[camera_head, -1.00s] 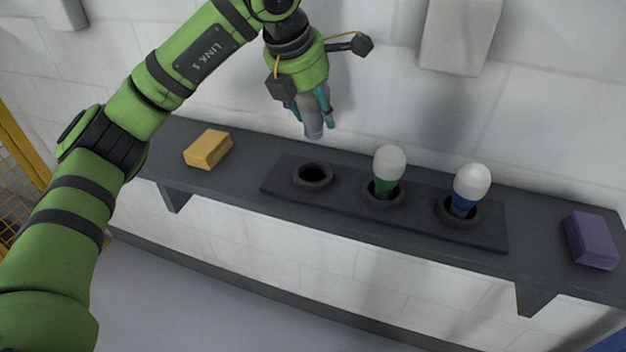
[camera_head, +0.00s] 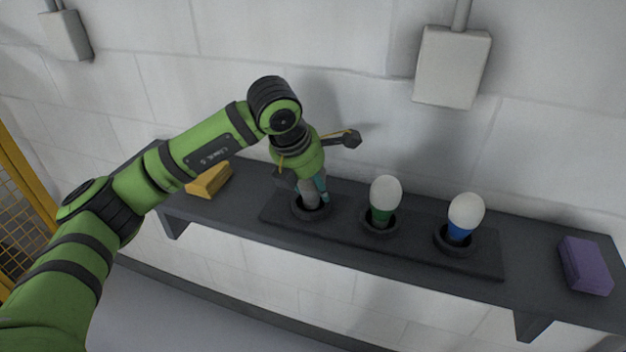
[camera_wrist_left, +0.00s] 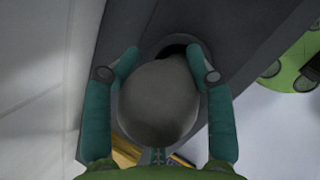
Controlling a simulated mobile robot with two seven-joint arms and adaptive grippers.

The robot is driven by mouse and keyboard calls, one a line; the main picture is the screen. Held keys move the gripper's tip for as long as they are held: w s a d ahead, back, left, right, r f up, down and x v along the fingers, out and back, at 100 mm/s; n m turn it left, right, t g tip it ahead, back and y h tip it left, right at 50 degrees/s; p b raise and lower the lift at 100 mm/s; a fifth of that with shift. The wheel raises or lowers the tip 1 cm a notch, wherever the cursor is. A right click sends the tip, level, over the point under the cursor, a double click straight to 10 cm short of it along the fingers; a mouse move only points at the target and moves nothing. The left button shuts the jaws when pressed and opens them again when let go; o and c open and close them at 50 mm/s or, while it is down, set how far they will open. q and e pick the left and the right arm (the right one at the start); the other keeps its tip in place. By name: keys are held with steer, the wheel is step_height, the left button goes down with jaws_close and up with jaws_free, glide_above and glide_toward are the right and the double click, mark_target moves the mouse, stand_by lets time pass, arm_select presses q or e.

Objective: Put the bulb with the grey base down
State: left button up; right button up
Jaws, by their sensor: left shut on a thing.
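My left gripper (camera_head: 316,190) is shut on the bulb with the grey base (camera_head: 309,197), over the leftmost socket (camera_head: 297,212) of the dark holder (camera_head: 345,224). The bulb's low end is at the socket opening; I cannot tell how deep it sits. In the left wrist view the bulb's rounded top (camera_wrist_left: 158,105) fills the space between the two teal fingers, and its base is hidden. Part of the dark opening (camera_wrist_left: 178,50) shows just beyond it. My right gripper is not in view.
A bulb with a green base (camera_head: 384,197) and one with a blue base (camera_head: 465,215) stand in the other two sockets. A yellow block (camera_head: 208,181) lies at the shelf's left, a purple block (camera_head: 585,266) at its right. The wall is close behind.

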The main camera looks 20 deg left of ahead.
arm_select(q)
steer(key=shift+f, duration=0.15)
steer(key=o, duration=1.2)
steer(key=shift+r, duration=0.3)
steer(key=shift+s+r, duration=0.15)
steer(key=shift+r, duration=0.2)
steer(key=b+v, duration=0.1)
steer(key=v, duration=1)
steer(key=shift+a+b, duration=0.1)
steer(key=shift+b, duration=0.3)
